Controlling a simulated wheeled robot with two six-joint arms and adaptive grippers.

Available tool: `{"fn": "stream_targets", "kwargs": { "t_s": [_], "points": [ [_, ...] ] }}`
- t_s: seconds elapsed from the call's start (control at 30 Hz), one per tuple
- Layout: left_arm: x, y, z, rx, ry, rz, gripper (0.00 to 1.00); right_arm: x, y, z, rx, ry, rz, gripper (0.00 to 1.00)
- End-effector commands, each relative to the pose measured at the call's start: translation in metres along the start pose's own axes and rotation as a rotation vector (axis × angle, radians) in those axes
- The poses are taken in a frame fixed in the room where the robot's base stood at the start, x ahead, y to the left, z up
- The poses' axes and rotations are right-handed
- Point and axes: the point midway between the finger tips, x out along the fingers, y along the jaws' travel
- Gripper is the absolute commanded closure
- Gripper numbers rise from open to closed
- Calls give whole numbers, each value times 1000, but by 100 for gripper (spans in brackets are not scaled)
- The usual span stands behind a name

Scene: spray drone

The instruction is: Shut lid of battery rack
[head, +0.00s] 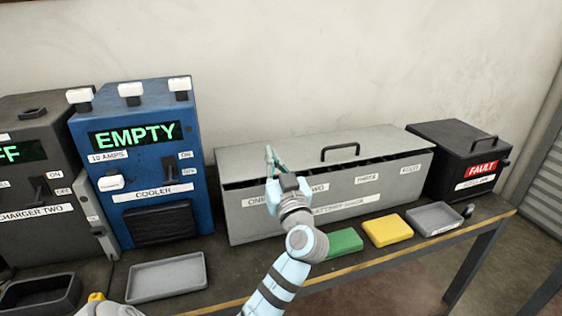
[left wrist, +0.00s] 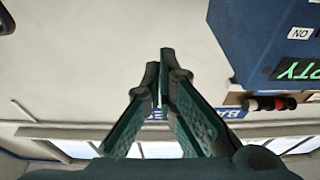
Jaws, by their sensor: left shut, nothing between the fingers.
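The battery rack (head: 290,212) is a long grey box on the bench, with labels along its front. Its grey lid (head: 260,152) has a black handle (head: 340,150) and sits nearly down. A dark gap shows beneath the lid's front edge, widest to the right of my gripper. My left gripper (head: 270,153) is in front of the lid's left part, over it in the picture, and hides some of the edge. I cannot tell if it touches. In the left wrist view the gripper (left wrist: 161,55) is shut and empty. My right gripper is not in view.
The blue cooler (head: 150,160) stands left of the rack, and a black FAULT box (head: 450,140) stands right. A green block (head: 345,241), a yellow block (head: 387,230) and grey trays (head: 165,277) lie along the bench front. The wall is behind.

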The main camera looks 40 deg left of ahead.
Motion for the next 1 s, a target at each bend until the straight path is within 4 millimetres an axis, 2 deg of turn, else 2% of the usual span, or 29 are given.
{"fn": "stream_targets", "kwargs": {
  "t_s": [0.03,0.13,0.3,0.73,0.87,1.0],
  "points": [
    [9,-1,-5,2,2,3,100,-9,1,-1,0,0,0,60],
    [3,-3,21,1,-3,1,100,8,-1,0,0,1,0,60],
    [-3,-1,37,0,-3,2,100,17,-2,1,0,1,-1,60],
    [-4,-4,40,0,1,-3,100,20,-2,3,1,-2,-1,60],
    [-6,-4,50,0,24,-4,100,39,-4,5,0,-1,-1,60],
    [-12,-4,67,-1,72,-3,100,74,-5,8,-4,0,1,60]
  ]
}}
